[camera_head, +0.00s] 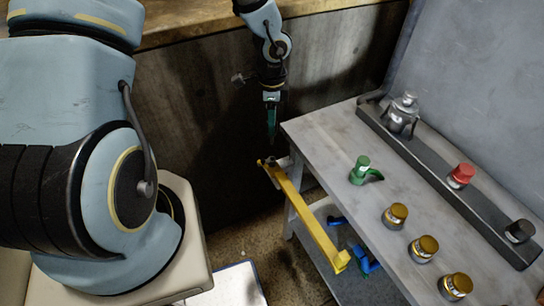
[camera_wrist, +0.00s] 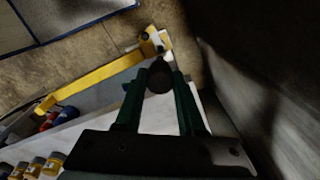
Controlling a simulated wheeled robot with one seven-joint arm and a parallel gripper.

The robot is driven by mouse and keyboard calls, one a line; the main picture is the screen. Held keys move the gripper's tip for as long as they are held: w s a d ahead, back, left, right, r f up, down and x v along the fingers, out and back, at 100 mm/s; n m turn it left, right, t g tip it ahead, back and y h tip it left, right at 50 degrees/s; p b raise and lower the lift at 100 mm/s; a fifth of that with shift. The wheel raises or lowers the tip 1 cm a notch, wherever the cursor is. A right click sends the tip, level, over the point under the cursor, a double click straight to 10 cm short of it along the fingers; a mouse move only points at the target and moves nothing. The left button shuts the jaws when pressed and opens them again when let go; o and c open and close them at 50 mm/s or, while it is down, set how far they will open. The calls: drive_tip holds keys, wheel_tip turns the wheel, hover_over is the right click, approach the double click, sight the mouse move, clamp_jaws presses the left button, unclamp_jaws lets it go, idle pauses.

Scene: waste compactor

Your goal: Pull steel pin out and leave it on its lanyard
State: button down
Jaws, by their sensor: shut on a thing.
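The yellow bar's end bracket (camera_wrist: 155,40) lies just beyond the fingertips. The pin's shaft is mostly hidden, so I cannot tell whether it sits in the bracket. I cannot make out the lanyard.
The grey table (camera_head: 330,130) carries a green-handled piece (camera_head: 362,170), several gold-capped knobs and a dark rail with a red knob (camera_head: 461,175). Blue parts (camera_head: 364,260) show beneath the bar. A dark wall stands close behind my gripper.

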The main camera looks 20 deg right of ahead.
drive_tip(key=shift+r+p, duration=1)
drive_tip(key=shift+r, duration=1.4)
drive_tip(key=shift+d, duration=0.1)
drive_tip(key=s+d, duration=0.4)
drive_tip(key=d, duration=0.8)
drive_tip(key=shift+s+b, duration=0.35)
drive_tip(key=shift+b, duration=0.1)
idle(1.0)
drive_tip(key=shift+f, duration=0.2)
drive_tip(key=shift+f+b, duration=0.3)
drive_tip(key=shift+b, duration=0.05)
idle(0.3)
drive_tip(key=shift+c, duration=2.2)
unclamp_jaws()
